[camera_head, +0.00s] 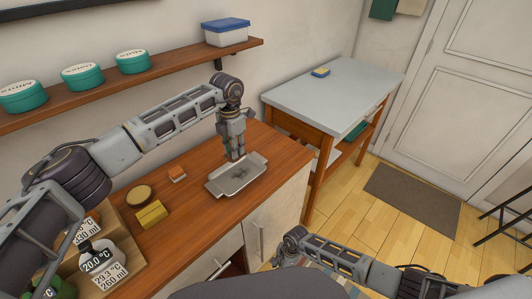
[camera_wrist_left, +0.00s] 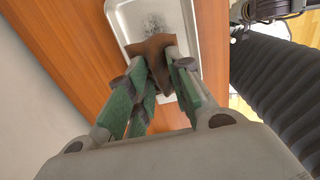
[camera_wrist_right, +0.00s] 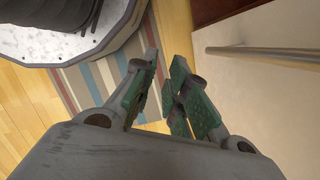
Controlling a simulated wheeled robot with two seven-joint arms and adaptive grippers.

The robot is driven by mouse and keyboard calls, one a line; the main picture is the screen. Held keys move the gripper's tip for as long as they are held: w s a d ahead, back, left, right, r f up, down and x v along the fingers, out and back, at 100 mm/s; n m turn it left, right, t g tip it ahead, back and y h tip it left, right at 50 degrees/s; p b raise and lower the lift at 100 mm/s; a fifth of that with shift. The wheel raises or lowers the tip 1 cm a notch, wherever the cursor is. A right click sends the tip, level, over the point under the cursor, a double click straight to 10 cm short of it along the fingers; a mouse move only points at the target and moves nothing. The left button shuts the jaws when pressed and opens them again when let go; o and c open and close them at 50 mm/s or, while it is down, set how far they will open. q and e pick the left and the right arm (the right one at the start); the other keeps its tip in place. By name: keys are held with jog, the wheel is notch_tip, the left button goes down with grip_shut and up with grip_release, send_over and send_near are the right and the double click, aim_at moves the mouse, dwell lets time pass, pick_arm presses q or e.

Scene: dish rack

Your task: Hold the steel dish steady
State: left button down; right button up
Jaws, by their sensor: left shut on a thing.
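The steel dish (camera_head: 226,190) is a shallow tray lying on the wooden counter, with a dark smudge inside it. It also shows in the left wrist view (camera_wrist_left: 123,17). My left gripper (camera_head: 236,157) points down at the dish's back side. In the left wrist view its fingers (camera_wrist_left: 153,62) are shut on a flat brown piece (camera_wrist_left: 155,48), which overlaps the dish; I cannot tell what it is or whether it touches the dish. My right gripper (camera_wrist_right: 163,68) is open and empty, away from the dish, over the floor beside the cabinet.
A shelf with teal tins (camera_head: 82,77) runs behind. A grey-topped table (camera_head: 335,95) stands right.

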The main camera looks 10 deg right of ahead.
jog(key=w+d+r+t+h, duration=0.15)
jog(key=w+r, duration=0.35)
jog(key=r, duration=0.5)
jog(key=w+d+r+m+h, duration=0.1)
jog(key=w+d+r+h, duration=0.25)
jog(key=r, duration=0.55)
jog(key=w+d+r+h, duration=0.2)
jog(key=w+r, duration=0.3)
jog(key=r, duration=0.5)
jog(key=w+a+r+n+y, duration=0.2)
jog(key=w+a+r+n, duration=0.1)
jog(key=r, duration=0.5)
jog(key=w+a+r+n+t+y, duration=0.1)
jog(key=w+a+r+n+y, duration=0.2)
jog(key=r, duration=0.6)
jog(key=w+a, duration=0.2)
jog(key=a, duration=0.1)
jog(key=shift+w+r+n+y, duration=0.15)
jog(key=shift+r+n+y, duration=0.15)
jog(key=shift+a, duration=0.1)
jog(key=shift+w+a+f, duration=0.25)
jog(key=shift+w+f, duration=0.05)
jog(key=shift+f, duration=1.65)
jog(key=shift+w+a+f, duration=0.2)
jog(key=shift+w+f, duration=0.15)
jog(key=shift+f, duration=1.65)
jog(key=shift+w+a+f, duration=0.25)
jog(key=shift+w+f, duration=0.05)
jog(key=shift+f, duration=1.65)
jog(key=shift+c, duration=0.5)
